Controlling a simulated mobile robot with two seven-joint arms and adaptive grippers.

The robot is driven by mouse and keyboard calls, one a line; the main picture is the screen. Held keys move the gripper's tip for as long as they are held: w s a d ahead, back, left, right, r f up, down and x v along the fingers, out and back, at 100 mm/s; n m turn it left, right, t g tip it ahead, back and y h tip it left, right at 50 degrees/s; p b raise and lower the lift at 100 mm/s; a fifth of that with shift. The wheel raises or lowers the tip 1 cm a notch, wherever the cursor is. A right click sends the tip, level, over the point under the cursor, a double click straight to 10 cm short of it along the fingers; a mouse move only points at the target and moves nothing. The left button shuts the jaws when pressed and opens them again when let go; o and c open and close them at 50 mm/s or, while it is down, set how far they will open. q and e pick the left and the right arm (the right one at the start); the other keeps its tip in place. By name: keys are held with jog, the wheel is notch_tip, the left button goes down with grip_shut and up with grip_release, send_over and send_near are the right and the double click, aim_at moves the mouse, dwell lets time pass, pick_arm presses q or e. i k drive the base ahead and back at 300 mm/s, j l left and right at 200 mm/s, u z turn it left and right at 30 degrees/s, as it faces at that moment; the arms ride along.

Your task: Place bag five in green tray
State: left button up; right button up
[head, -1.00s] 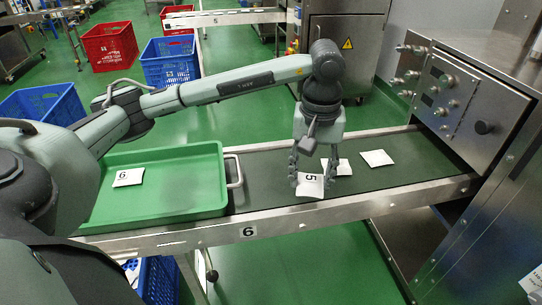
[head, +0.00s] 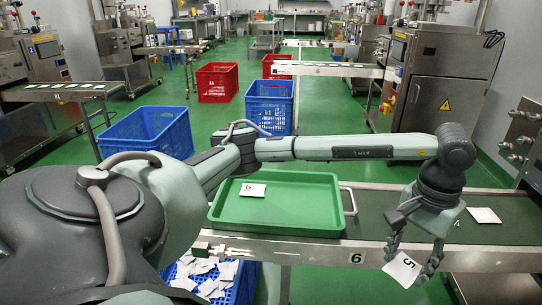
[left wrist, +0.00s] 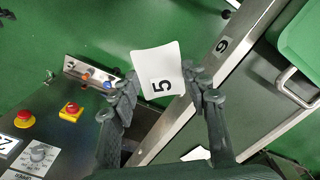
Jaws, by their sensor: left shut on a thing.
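My left gripper (head: 411,262) is shut on bag five (head: 402,270), a white square bag marked 5. The bag hangs tilted between the fingertips, by the front rail of the conveyor and right of the green tray. The left wrist view also shows bag five (left wrist: 157,66) between the fingers (left wrist: 162,84), with green floor and the rail behind it. The green tray (head: 275,226) lies at the left end of the conveyor; a white bag marked 6 (head: 252,190) lies inside at its back left. The tray's corner (left wrist: 307,45) shows at upper right in the left wrist view.
Another white bag (head: 484,215) lies on the dark conveyor belt (head: 380,203). The tray's metal handle (head: 349,198) faces the gripper. Blue crates (head: 270,103) and red crates (head: 218,82) stand behind. A blue crate of bags (head: 240,285) is below the tray. Most of the tray is bare.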

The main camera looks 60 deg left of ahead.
aim_at(279, 205)
jog(key=k+u, duration=0.2)
jog(key=u, duration=0.85)
jog(key=l+u, duration=0.15)
jog(key=l, duration=0.6)
jog(key=i+l, duration=0.1)
jog(key=i, duration=0.75)
